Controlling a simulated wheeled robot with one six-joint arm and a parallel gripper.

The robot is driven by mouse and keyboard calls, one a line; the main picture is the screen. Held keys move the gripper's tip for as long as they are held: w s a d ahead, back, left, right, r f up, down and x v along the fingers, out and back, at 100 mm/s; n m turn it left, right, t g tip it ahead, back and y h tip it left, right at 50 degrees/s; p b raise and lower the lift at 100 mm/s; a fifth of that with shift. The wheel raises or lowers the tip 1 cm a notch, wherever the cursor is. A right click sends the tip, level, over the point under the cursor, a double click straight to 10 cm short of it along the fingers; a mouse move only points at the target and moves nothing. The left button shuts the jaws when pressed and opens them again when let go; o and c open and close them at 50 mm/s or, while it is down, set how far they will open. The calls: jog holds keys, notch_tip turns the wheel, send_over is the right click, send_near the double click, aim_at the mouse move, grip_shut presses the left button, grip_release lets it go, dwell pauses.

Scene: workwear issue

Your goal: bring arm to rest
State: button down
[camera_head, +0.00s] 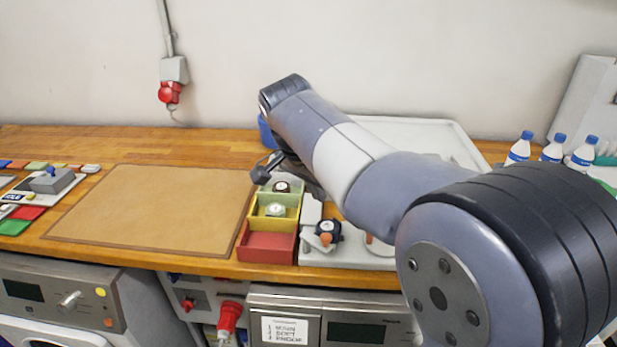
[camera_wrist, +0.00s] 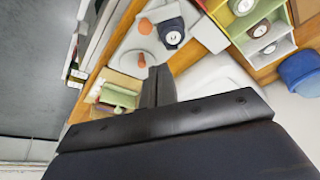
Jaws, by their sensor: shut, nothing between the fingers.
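My arm stretches from the lower right of the head view, up and across the counter. My gripper (camera_head: 262,173) is a small dark shape, partly hidden behind the arm, above the back of the coloured compartments. In the wrist view the gripper (camera_wrist: 157,76) shows its two dark fingers together, with nothing between them. They appear apart from the things on the counter.
Red, yellow and green bins (camera_head: 267,246) stand beside a grey fixture (camera_head: 345,258) bearing a black round item (camera_head: 327,230). A brown mat (camera_head: 155,208) lies bare at left. Bottles (camera_head: 552,148) stand at right. A white tray (camera_head: 440,135) lies behind my arm.

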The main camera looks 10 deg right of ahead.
jog(key=shift+w+d+f+n+t+y+p, duration=0.3)
jog(key=shift+w+d+f+n+p, duration=0.45)
jog(key=shift+f+n, duration=0.7)
jog(key=shift+w+d+f+n+t+y+p, duration=0.15)
jog(key=shift+w+d+f+n+y+p, duration=0.3)
jog(key=shift+w+d+f+n, duration=1)
jog(key=shift+w+d+f+n+t+y+p, duration=0.25)
jog(key=shift+f+n+p, duration=0.5)
jog(key=shift+f, duration=1.35)
jog(key=shift+w+a+n+y, duration=0.2)
jog(key=shift+w+n+y, duration=0.2)
jog(key=shift+n, duration=0.55)
jog(key=shift+w+a+n+y, duration=0.15)
jog(key=shift+w+n+y, duration=0.25)
jog(key=shift+n, duration=0.5)
jog(key=shift+w, duration=0.1)
